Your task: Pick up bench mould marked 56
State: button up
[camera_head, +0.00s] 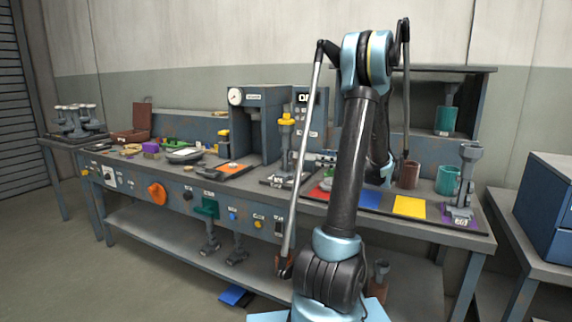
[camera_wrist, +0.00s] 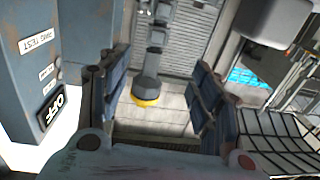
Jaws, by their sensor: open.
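Several grey moulds show in the head view, and their small labels are too blurred for me to make out 56. One grey mould (camera_head: 461,195) stands upright on a purple patch at the bench's right end. A second, yellow-topped grey piece (camera_head: 286,133) stands near the bench's middle. My gripper (camera_wrist: 158,108) is open in the wrist view, with a finger at either side and nothing gripped. A grey post with a yellow end (camera_wrist: 146,85) shows beyond the gap between the fingers. In the head view my arm hides the gripper.
The bench (camera_head: 440,236) carries blue and yellow (camera_head: 410,207) squares, a brown cup (camera_head: 409,175) and a teal cup (camera_head: 447,180). A press (camera_head: 257,120) stands behind. A blue cabinet (camera_head: 548,205) stands right.

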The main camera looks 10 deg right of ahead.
send_near(286, 153)
jog(key=w+a, duration=0.3)
jog(key=w, duration=0.1)
jog(key=shift+w+a+f, duration=0.1)
jog(key=shift+a+f, duration=0.25)
jog(key=shift+a, duration=0.05)
jog(key=shift+w+x, duration=0.25)
jog(key=shift+x, duration=2.4)
jog(key=shift+d, duration=0.15)
grip_shut()
